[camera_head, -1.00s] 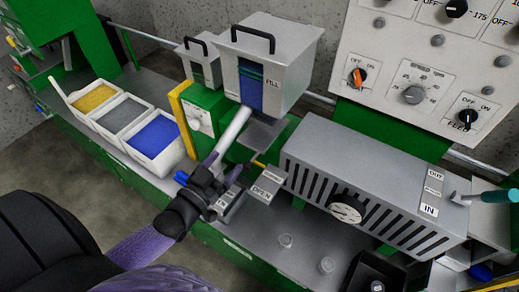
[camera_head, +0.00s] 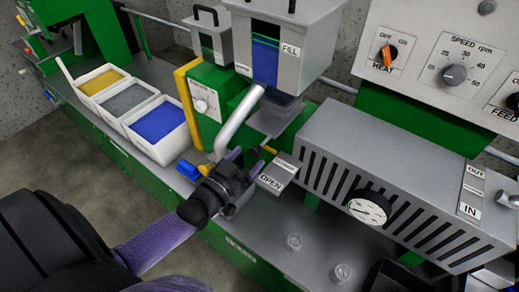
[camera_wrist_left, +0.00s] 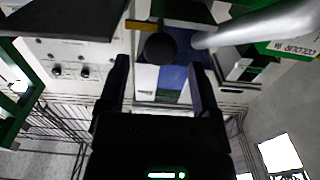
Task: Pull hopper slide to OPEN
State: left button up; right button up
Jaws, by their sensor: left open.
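The grey hopper (camera_head: 318,50) with a FILL label and a blue-filled window stands at the top centre. Below it is a grey plate marked OPEN (camera_head: 271,183), with a small yellow piece (camera_head: 269,149) beside it. My left gripper (camera_head: 246,160) is open just left of the plate, its fingers pointing toward the hopper's underside. In the left wrist view, a dark round knob (camera_wrist_left: 160,47) shows between and beyond the spread fingertips (camera_wrist_left: 160,68). I cannot tell whether it touches them. The slide itself is mostly hidden. My right gripper is out of view.
A slanted grey tube (camera_head: 240,118) runs close above my left gripper. White bins of yellow, grey and blue pellets (camera_head: 158,125) stand left. The slotted barrel cover with a gauge (camera_head: 367,210) stands right, below the control panel (camera_head: 440,50).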

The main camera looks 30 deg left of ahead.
aim_at(253, 153)
pick_arm(q)
jog(key=w, duration=0.3)
jog(key=w+b, duration=0.1)
jog(key=w, duration=0.1)
jog(key=shift+w+d, duration=0.25)
grip_shut()
